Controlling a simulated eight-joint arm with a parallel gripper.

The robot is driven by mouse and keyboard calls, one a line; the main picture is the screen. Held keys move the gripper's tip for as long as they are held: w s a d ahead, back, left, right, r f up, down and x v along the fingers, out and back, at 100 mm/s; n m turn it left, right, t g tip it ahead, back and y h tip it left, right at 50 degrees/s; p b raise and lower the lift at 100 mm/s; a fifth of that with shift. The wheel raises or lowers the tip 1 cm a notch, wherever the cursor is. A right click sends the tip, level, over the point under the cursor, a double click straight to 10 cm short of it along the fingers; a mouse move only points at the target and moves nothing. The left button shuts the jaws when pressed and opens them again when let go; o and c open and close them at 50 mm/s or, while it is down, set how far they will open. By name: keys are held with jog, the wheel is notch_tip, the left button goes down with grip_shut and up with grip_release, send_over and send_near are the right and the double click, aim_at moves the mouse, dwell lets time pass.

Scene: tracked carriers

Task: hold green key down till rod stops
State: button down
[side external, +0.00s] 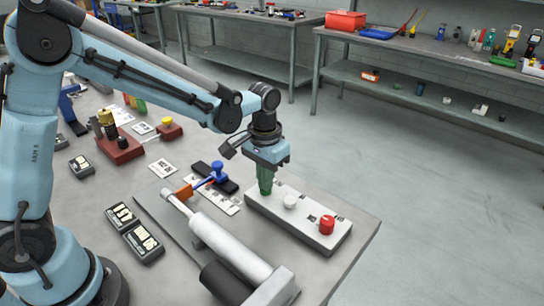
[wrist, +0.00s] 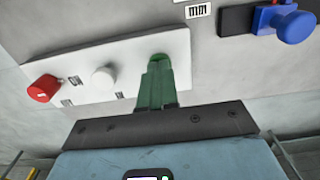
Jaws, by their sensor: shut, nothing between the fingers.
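My gripper (side external: 265,188) is shut and points straight down at the left end of a white key panel (side external: 310,236). Its green fingers hide most or all of the green key; a brighter green patch at the fingertips (wrist: 158,64) in the wrist view may be that key. I cannot tell how far it is pressed. On the same panel are a white key (side external: 290,202) and a red knob (side external: 327,224).
Two black display boxes (side external: 142,243) lie left of the cylinder. A dark red fixture (side external: 120,147) and printed cards (side external: 163,169) lie farther back. The table's right edge is close to the panel. Shelves with tools stand beyond the open floor.

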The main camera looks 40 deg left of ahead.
jog(key=shift+r, duration=2.25)
jog(key=shift+s+a+r, duration=0.1)
jog(key=shift+s+r, duration=0.05)
jog(key=shift+r, duration=0.05)
jog(key=s+a+r+t, duration=0.2)
jog(key=s+a+t, duration=0.1)
jog(key=s, duration=0.3)
jog(key=s+a+r+t, duration=0.2)
jog(key=s+t, duration=0.2)
jog(key=s, duration=0.1)
jog(key=shift+s+a+r, duration=0.3)
jog(key=shift+s+a, duration=0.1)
